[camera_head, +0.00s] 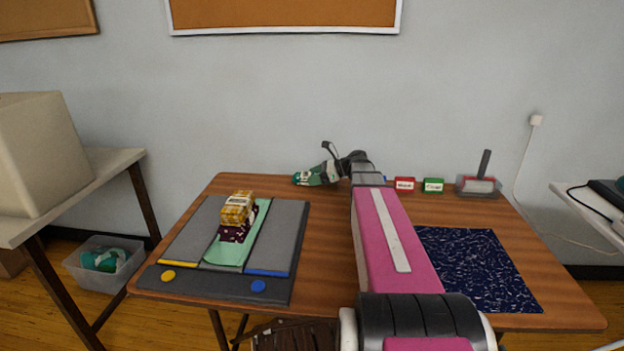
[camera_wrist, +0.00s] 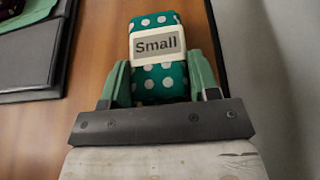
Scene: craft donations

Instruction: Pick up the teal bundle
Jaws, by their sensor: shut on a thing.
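The teal bundle (camera_wrist: 158,82) has white dots and a pale band marked "Small". In the wrist view it sits between the two green fingers of my gripper (camera_wrist: 160,70), which are shut on its sides. In the head view my gripper (camera_head: 315,176) is at the back of the table, left of my pink arm. A small part of the teal bundle (camera_head: 300,179) shows at its tip. I cannot tell whether the bundle is clear of the table.
A grey board (camera_head: 283,225) holds a yellow bundle (camera_head: 237,208) on a dark dotted bundle (camera_head: 236,232). Red (camera_head: 404,185) and green (camera_head: 433,186) labelled boxes stand at the back right. A dark speckled mat (camera_head: 480,268) lies at right. A clear bin (camera_head: 86,276) is on the floor.

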